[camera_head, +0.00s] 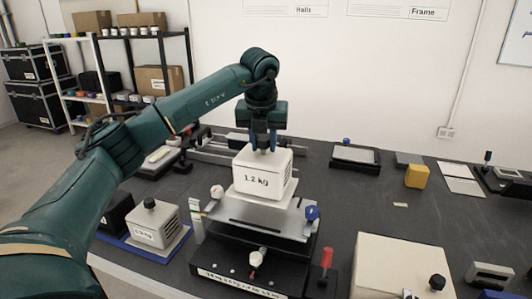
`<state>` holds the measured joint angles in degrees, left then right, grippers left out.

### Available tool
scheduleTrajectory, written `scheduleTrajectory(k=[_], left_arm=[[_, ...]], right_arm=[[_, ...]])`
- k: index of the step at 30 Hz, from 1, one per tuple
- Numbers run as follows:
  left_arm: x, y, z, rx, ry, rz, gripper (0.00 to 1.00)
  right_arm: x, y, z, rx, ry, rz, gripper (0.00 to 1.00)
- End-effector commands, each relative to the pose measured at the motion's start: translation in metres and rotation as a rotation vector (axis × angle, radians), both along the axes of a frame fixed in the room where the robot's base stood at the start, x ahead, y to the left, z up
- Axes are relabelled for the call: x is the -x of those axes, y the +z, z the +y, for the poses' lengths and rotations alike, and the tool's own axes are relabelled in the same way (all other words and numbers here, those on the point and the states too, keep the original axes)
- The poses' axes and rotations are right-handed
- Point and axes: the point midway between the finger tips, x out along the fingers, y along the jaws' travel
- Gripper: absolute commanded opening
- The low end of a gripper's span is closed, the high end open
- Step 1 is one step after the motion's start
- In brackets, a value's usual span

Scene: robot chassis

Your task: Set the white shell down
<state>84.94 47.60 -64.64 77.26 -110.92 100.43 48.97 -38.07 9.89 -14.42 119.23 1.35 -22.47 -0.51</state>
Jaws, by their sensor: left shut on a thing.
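The white shell (262,180), a box marked "1.2 kg", is in the middle of the view. My left gripper (263,146) comes down from above and is shut on the top of the shell. The shell is upright, over a pale base on a grey metal plate (240,211) of a black stand (245,272). I cannot tell whether its underside touches what is below. The gripper's fingertips are partly hidden at the shell's top. My right gripper is not in view.
A blue-edged tray (138,244) with a smaller weight box (155,225) is left of the stand. A red-handled tool (326,262) and a large cream box (402,268) are to the right. A yellow block (416,176) lies farther back.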

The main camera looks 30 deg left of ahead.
Motion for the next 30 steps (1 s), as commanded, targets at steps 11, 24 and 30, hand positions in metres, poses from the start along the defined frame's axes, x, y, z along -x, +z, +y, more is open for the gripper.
scheduleTrajectory(k=[11, 24, 30], left_arm=[[-0.001, -0.031, 0.0, 0.001, -0.001, -0.008, 0.0], [-0.001, -0.064, 0.0, 0.002, -0.001, -0.011, 0.0], [-0.001, -0.066, 0.0, 0.002, -0.002, -0.01, 0.0]], right_arm=[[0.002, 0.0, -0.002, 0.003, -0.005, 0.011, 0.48], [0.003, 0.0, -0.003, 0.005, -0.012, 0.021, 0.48], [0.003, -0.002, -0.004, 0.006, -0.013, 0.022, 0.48]])
